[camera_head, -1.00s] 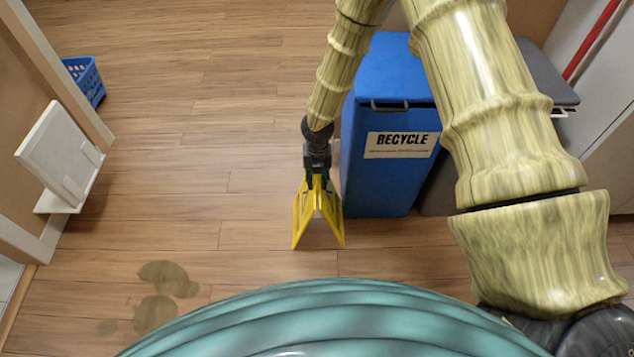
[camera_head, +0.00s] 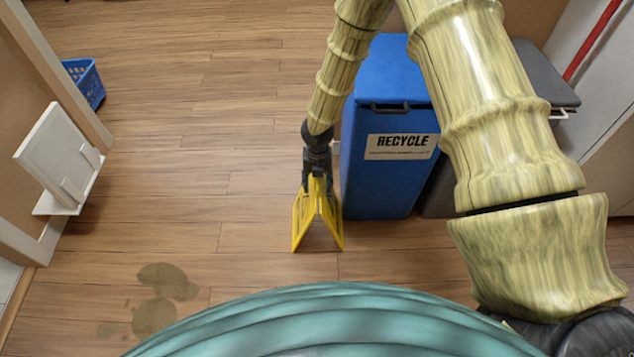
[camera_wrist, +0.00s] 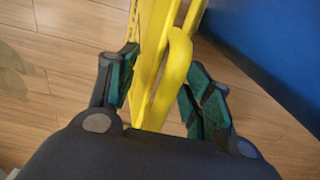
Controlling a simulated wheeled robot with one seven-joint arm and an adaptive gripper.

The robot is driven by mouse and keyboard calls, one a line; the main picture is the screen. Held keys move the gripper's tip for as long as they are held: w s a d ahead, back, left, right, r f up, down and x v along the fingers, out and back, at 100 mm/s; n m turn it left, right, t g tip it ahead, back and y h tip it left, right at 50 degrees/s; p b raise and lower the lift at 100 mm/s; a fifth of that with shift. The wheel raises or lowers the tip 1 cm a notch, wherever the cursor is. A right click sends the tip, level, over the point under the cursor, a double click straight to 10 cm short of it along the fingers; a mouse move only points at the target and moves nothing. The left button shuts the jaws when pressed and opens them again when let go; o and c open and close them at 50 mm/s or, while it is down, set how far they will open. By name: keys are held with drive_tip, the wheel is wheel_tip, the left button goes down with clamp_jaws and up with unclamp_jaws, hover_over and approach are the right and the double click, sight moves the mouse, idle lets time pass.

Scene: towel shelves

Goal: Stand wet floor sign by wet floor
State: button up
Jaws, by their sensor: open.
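The yellow wet floor sign (camera_head: 318,218) stands upright on the wooden floor with its legs spread like a tent, just left of the blue recycle bin. My gripper (camera_head: 317,182) is at the top of the sign, pointing down. In the wrist view my gripper (camera_wrist: 160,85) is open, with a finger on each side of the yellow sign (camera_wrist: 150,70) and its curved handle (camera_wrist: 176,65). The wet patch (camera_head: 160,295) is several dark blotches on the floor at the lower left, well apart from the sign. It also shows at the wrist view's left edge (camera_wrist: 10,70).
The blue recycle bin (camera_head: 382,185) stands close to the right of the sign, with a grey bin (camera_head: 545,75) beside it. A white wall panel (camera_head: 58,150) and a blue basket (camera_head: 88,82) are at left. The floor between sign and wet patch is clear.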

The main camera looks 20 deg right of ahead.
wheel_tip(320, 180, up, 12)
drive_tip(key=p, duration=0.3)
drive_tip(key=shift+f+p, duration=0.1)
drive_tip(key=shift+p, duration=0.25)
drive_tip(key=s+a+f+m+g+y, duration=0.1)
drive_tip(key=s+a+f+m, duration=0.1)
drive_tip(key=s+f+m, duration=0.55)
drive_tip(key=s+a+f+m+y, duration=0.15)
drive_tip(key=s+f+m, duration=0.25)
drive_tip(key=s+m, duration=0.65)
drive_tip(key=s+d+f+m+h, duration=0.1)
drive_tip(key=s+d+m, duration=0.2)
drive_tip(key=s+m, duration=0.4)
drive_tip(key=s+d+f+m+t+h, duration=0.1)
drive_tip(key=s+d+m, duration=0.2)
drive_tip(key=s+m, duration=0.5)
drive_tip(key=s, duration=0.3)
drive_tip(key=shift+s+d+f, duration=0.15)
drive_tip(key=shift+d+f, duration=0.15)
drive_tip(key=shift+d, duration=0.1)
drive_tip(key=shift+h, duration=0.25)
